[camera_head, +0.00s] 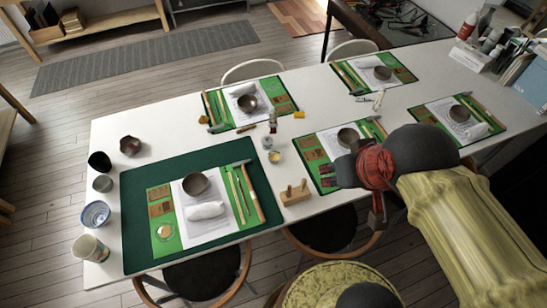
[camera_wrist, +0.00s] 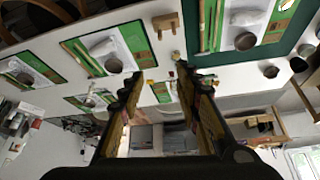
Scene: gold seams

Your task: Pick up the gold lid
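A small round jar with a yellowish-gold top (camera_head: 274,156) stands on the white table, beside a second small pale jar (camera_head: 267,142). It is too small to tell whether the gold is a lid or the contents. A small gold-coloured item also shows in the wrist view (camera_wrist: 177,56), just beyond my fingertips. My gripper (camera_head: 328,175) is over the table to the right of the jars, near the wooden block, with a clear gap to them. In the wrist view my gripper (camera_wrist: 158,78) has its fingers wide apart with nothing between them.
A wooden block (camera_head: 294,193) stands between the jars and the front edge. A dark green mat (camera_head: 136,200) holds a bowl, tools and a white roll. Bowls and cups line the left end, including a blue-patterned bowl (camera_head: 96,214). Small bottles (camera_head: 273,121) stand behind the jars.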

